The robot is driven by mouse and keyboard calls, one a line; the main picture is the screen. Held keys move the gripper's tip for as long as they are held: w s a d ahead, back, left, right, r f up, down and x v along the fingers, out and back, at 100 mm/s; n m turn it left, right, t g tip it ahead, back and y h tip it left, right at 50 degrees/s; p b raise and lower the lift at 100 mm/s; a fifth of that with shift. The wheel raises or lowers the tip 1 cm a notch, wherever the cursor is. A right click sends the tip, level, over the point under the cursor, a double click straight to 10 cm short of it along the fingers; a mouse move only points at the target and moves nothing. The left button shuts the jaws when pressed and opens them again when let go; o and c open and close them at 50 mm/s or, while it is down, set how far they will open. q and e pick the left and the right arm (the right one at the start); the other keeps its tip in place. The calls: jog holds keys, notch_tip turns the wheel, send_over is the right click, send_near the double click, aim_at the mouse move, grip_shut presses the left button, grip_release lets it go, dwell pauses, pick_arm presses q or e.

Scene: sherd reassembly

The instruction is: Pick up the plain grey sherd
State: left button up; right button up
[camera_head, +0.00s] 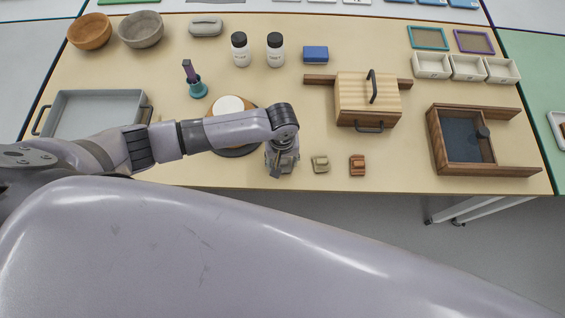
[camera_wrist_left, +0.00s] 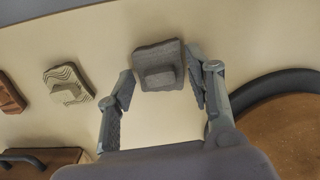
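The plain grey sherd (camera_wrist_left: 150,52) is a rounded square with a raised block on it, lying on the table in the left wrist view. My left gripper (camera_wrist_left: 160,84) is open, with one finger on each side of it. Narrow gaps seem to show between fingers and sherd; contact on the right side is hard to tell. In the head view my left gripper (camera_head: 283,170) points down near the table's front edge and hides this sherd. My right gripper is not in view.
A wavy-lined sherd (camera_head: 320,164) and a reddish-brown sherd (camera_head: 357,165) lie just right of the gripper. A dark-rimmed round stand (camera_wrist_left: 300,125) is close on the other side. A wooden box (camera_head: 350,95) with handles stands behind the sherds.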

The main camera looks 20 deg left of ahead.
pick_arm(q)
jog(key=c, duration=0.8)
jog(key=shift+s, duration=0.15)
jog(key=shift+c, duration=0.7)
